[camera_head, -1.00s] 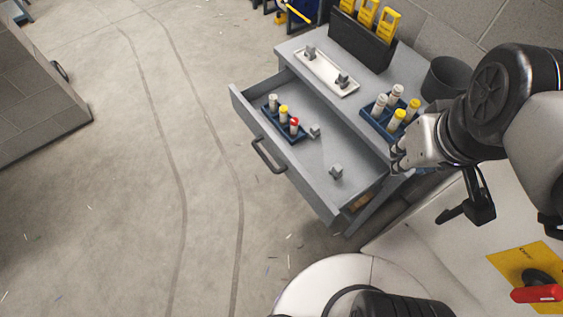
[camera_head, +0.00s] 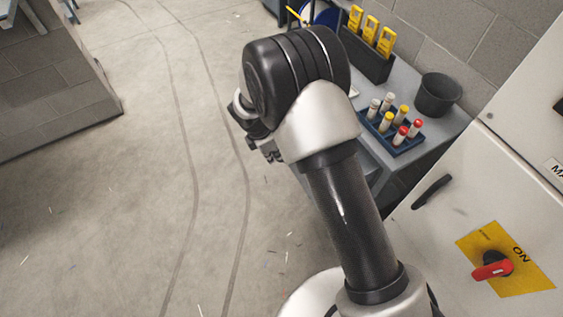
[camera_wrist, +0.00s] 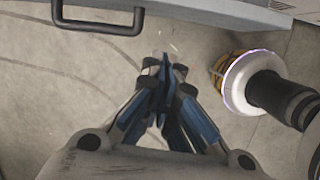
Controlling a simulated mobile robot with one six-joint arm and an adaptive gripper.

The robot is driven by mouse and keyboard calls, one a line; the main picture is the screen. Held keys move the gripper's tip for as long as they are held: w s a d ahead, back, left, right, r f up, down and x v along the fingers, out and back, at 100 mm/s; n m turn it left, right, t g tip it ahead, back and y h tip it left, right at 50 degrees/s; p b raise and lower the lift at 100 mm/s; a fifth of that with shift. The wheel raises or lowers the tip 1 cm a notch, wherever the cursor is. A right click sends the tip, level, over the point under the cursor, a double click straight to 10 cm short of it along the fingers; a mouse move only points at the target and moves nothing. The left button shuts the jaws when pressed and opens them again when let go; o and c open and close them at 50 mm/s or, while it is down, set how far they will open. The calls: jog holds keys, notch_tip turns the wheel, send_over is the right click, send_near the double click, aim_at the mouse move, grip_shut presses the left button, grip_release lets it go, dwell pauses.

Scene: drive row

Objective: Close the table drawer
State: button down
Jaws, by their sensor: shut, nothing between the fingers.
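The table (camera_head: 425,130) stands at the upper right of the head view. Its drawer is mostly hidden there behind my arm, so I cannot tell how far out it is. In the wrist view the grey drawer front (camera_wrist: 190,12) runs along the top edge, with its dark bar handle (camera_wrist: 97,28) at the upper left. My gripper (camera_wrist: 167,62) is shut and empty, apart from the handle and below it and to its right in that view. In the head view my gripper (camera_head: 272,152) shows only partly, below the arm's wrist.
On the table are a blue rack (camera_head: 388,138) of capped vials, a dark bin (camera_head: 437,95) and a dark holder (camera_head: 366,55) with yellow tools. A white cabinet (camera_head: 500,190) with a red switch stands at right. The floor left of my arm is clear.

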jog(key=w+d+f+b, duration=0.1)
jog(key=d+f+b, duration=0.1)
jog(key=f, duration=0.4)
jog(key=w+d+f+n+b, duration=0.1)
jog(key=d+f, duration=0.1)
jog(key=f, duration=0.3)
jog(key=shift+w+d+f+b, duration=0.15)
jog(key=shift+w+f+b, duration=0.2)
jog(key=shift+w+f, duration=0.05)
jog(key=w+d, duration=0.4)
jog(key=d, duration=0.2)
jog(key=w+d+b, duration=0.1)
jog(key=w+d, duration=0.3)
jog(key=d, duration=0.2)
jog(key=w+d+b, duration=0.1)
jog(key=w+d, duration=0.3)
jog(key=d, duration=0.2)
jog(key=shift+w+d+f, duration=0.1)
jog(key=shift+w+d, duration=0.15)
jog(key=shift+w, duration=0.1)
jog(key=shift+w+d+b, duration=0.3)
jog(key=shift+w+d, duration=0.1)
jog(key=shift+d, duration=0.15)
